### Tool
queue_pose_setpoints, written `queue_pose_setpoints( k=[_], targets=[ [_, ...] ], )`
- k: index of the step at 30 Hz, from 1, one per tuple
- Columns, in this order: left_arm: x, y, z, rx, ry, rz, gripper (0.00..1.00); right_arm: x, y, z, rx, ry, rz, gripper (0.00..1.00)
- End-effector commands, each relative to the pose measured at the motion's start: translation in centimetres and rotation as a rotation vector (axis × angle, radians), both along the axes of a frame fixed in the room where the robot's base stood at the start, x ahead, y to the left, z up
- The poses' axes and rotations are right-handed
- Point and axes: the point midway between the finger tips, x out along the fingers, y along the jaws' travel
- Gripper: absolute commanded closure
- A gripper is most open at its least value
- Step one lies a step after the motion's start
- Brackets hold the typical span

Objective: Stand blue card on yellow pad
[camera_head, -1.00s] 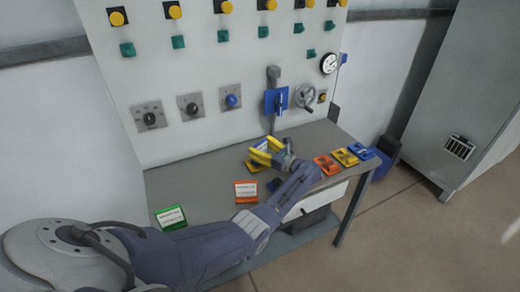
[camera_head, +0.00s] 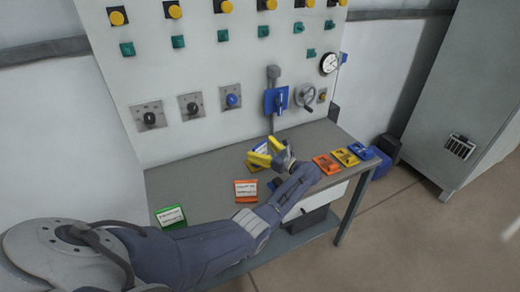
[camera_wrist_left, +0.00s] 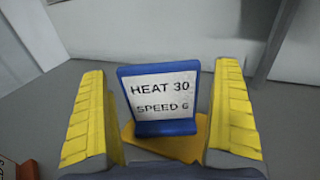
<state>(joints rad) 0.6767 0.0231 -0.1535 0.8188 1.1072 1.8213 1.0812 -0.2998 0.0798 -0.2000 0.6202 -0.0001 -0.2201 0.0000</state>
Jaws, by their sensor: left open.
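The blue card (camera_wrist_left: 160,97) has a white face reading "HEAT 30 SPEED 6". It stands upright, leaning slightly back, on the yellow pad (camera_wrist_left: 180,147) in the left wrist view. In the head view the card (camera_head: 261,147) is partly hidden by my fingers, and only a bit of the pad (camera_head: 252,167) shows. My left gripper (camera_head: 265,152) is open, with its yellow fingers on either side of the card. In the left wrist view there is a gap between the card and each finger. My right gripper is not in view.
An orange card (camera_head: 246,191) and a green card (camera_head: 171,217) stand on the grey table (camera_head: 205,184) to the left. Orange (camera_head: 326,164), yellow (camera_head: 345,157) and blue (camera_head: 362,151) pieces line its right end. A control panel (camera_head: 205,65) with knobs and a handwheel rises behind.

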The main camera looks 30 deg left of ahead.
Motion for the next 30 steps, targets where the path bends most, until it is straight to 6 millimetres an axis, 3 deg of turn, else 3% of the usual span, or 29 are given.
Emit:
queue_pose_setpoints(
  k=[5, 21, 30],
  targets=[
    [0.0, -0.3, 0.2, -0.001, 0.000, -0.001, 0.02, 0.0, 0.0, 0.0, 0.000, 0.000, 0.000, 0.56],
    [-1.4, -8.9, 0.2, -0.003, 0.000, -0.002, 0.02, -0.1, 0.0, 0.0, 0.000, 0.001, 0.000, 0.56],
    [-1.9, -11.5, 0.2, 0.000, 0.001, 0.000, 0.02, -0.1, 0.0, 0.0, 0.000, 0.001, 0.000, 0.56]
  ],
)
